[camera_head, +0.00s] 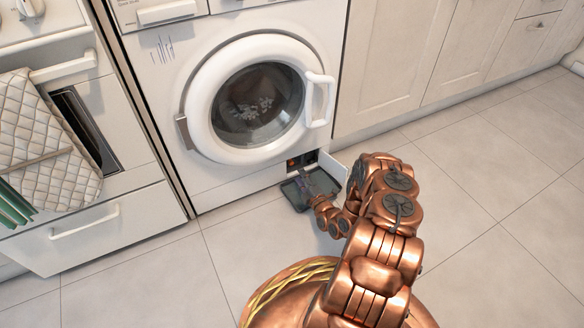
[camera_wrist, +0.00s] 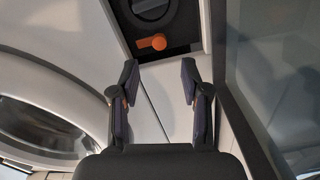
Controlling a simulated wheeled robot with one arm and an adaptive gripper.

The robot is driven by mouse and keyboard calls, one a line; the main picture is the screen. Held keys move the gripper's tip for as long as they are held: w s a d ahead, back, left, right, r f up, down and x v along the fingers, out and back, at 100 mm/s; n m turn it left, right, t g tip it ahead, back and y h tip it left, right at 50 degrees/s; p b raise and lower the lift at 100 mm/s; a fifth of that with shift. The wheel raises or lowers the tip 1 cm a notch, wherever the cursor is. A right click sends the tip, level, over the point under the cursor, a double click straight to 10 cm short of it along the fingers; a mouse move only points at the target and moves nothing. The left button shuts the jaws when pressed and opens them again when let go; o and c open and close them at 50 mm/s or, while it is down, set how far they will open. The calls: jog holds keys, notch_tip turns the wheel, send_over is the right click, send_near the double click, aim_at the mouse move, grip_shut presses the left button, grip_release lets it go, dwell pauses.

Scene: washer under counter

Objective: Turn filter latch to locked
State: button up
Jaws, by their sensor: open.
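The filter latch (camera_wrist: 152,42) is an orange lever with a rounded end, set in a dark recess in the wrist view. It lies roughly level, below a round dark filter cap (camera_wrist: 150,8) that the top edge cuts off. My gripper (camera_wrist: 158,78) is open, its two dark fingers apart and pointing at the recess. The latch lies just beyond the fingertips, between their lines, with nothing held. In the head view my gripper (camera_head: 308,186) reaches low to the open filter compartment (camera_head: 300,160) at the washer's lower right, where a small orange spot shows.
The white washer (camera_head: 160,85) stands under the counter, its round door (camera_head: 262,100) shut. The compartment's small white flap (camera_head: 333,166) stands open at the right. Open tiled floor (camera_head: 500,210) extends right.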

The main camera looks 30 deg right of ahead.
aim_at(292, 164)
jog(key=shift+w+d+b, duration=0.2)
jog(key=shift+w+b, duration=0.35)
jog(key=shift+w, duration=1.2)
jog(key=shift+w+d+b, duration=0.2)
jog(key=shift+w+b, duration=0.3)
jog(key=shift+w, duration=1.2)
jog(key=shift+c, duration=0.4)
grip_shut()
